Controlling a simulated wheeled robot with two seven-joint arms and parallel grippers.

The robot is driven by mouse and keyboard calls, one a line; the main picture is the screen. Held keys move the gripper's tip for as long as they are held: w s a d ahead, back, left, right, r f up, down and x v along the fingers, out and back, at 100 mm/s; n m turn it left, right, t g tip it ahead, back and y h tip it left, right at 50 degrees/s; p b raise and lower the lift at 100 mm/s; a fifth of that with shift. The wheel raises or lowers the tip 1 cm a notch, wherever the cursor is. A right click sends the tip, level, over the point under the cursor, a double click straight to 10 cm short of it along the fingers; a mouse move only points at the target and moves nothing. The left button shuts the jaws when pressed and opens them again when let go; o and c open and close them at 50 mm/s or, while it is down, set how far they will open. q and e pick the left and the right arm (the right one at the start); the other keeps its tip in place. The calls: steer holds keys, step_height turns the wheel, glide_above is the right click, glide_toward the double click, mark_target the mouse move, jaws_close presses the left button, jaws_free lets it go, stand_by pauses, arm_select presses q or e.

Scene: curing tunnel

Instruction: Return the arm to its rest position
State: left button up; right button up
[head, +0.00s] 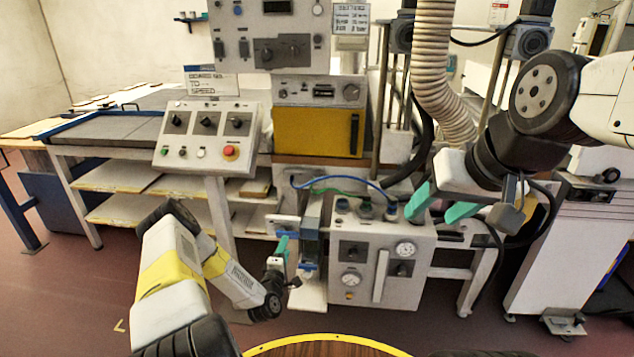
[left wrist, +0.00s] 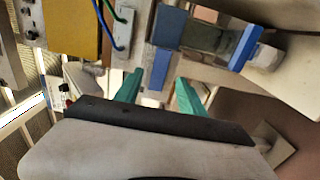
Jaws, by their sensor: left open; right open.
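My left arm comes in from the lower left in the head view. Its gripper (head: 283,247) is in front of the machine, just left of a small clear-bodied unit with blue parts (head: 310,243). In the left wrist view the left gripper (left wrist: 158,88) has its two green fingers apart with nothing held between them. A blue piece (left wrist: 160,68) shows beyond the gap; I cannot tell how far off it is. My right arm comes in from the upper right. Its gripper (head: 438,208) has green fingers apart and empty, in front of the grey gauge box.
The gauge box (head: 382,264) with hoses stands close to both grippers. A control panel (head: 206,138) with a red button and a yellow-fronted unit (head: 318,132) stand behind. A ribbed duct (head: 433,60) hangs near my right arm. Floor (head: 80,290) at left is clear.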

arm_select(q)
steer(key=w+d+r+m+g+h, duration=0.1)
steer(key=w+r+m+g+h, duration=0.2)
steer(key=r, duration=0.4)
steer(key=w+d+r+m+g, duration=0.1)
steer(key=w+r+m, duration=0.1)
steer(key=r+m, duration=0.45)
steer(key=s+r+m+g+y, duration=0.1)
steer(key=s+r+m+g, duration=0.15)
steer(key=r, duration=0.55)
steer(key=s+r+m+g+y, duration=0.1)
steer(key=s+r, duration=0.3)
steer(key=r, duration=0.4)
steer(key=s+r+m+g, duration=0.1)
steer(key=s+r+m, duration=0.1)
steer(key=s+r, duration=0.65)
steer(key=s+d+r+m+g, duration=0.1)
steer(key=s+r, duration=0.2)
steer(key=s, duration=1)
steer(key=s+d+r+m+g, duration=0.1)
steer(key=s+r+m+g, duration=0.1)
steer(key=s, duration=1.1)
steer(key=shift+s+d+r+h, duration=0.3)
steer(key=shift+d+r, duration=0.1)
steer(key=shift+r, duration=0.1)
